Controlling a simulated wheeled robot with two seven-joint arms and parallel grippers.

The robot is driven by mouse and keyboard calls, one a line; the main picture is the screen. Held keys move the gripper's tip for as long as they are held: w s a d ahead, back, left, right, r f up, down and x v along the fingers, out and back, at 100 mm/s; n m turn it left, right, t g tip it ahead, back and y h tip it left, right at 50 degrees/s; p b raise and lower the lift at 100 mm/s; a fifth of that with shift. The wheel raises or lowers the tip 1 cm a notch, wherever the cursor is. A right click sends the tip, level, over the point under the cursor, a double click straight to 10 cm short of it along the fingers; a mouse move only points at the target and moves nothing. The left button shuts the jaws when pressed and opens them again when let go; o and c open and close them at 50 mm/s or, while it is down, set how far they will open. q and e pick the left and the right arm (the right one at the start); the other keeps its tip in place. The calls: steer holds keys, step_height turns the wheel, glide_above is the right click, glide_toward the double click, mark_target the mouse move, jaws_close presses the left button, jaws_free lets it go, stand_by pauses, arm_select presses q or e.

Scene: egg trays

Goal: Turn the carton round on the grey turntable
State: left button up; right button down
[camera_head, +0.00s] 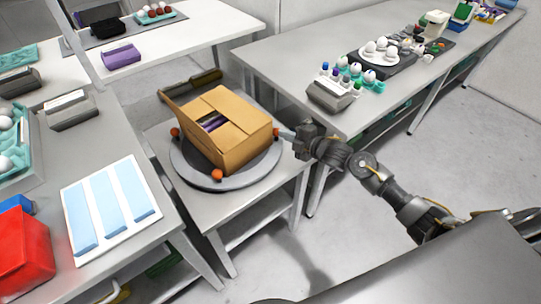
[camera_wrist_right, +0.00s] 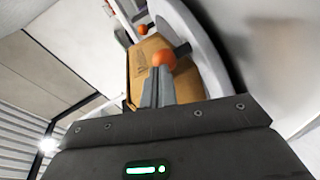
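The brown cardboard carton (camera_head: 228,137) stands on the round grey turntable (camera_head: 190,176), its top flaps partly open with something purple and dark inside. Orange knobs stand on the turntable's rim, one at the front (camera_head: 217,175) and one at the left (camera_head: 175,132). My right gripper (camera_head: 283,133) is at the right-hand knob (camera_head: 276,131). In the right wrist view its fingers (camera_wrist_right: 158,88) are close together at an orange knob (camera_wrist_right: 163,57) and look shut on it. The carton (camera_wrist_right: 142,62) shows just behind. My left gripper is out of view.
The turntable is on a small grey table (camera_head: 215,207). A long table (camera_head: 300,60) with egg items and a grey rack (camera_head: 330,95) stands at right. A white panel with blue strips (camera_head: 110,208) and a red bin (camera_head: 22,255) are at left. Open floor lies at front right.

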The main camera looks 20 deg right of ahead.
steer(key=shift+w+d, duration=0.25)
steer(key=shift+w, duration=0.05)
steer(key=shift+w+d+b, duration=0.35)
steer(key=shift+w+d, duration=0.05)
steer(key=shift+w, duration=0.2)
steer(key=shift+f, duration=0.1)
steer(key=shift+s+r+p, duration=0.2)
steer(key=shift+s+p, duration=0.15)
steer(key=w+d+v, duration=0.1)
steer(key=v, duration=1.1)
steer(key=shift+d+r, duration=0.2)
steer(key=shift+d, duration=0.3)
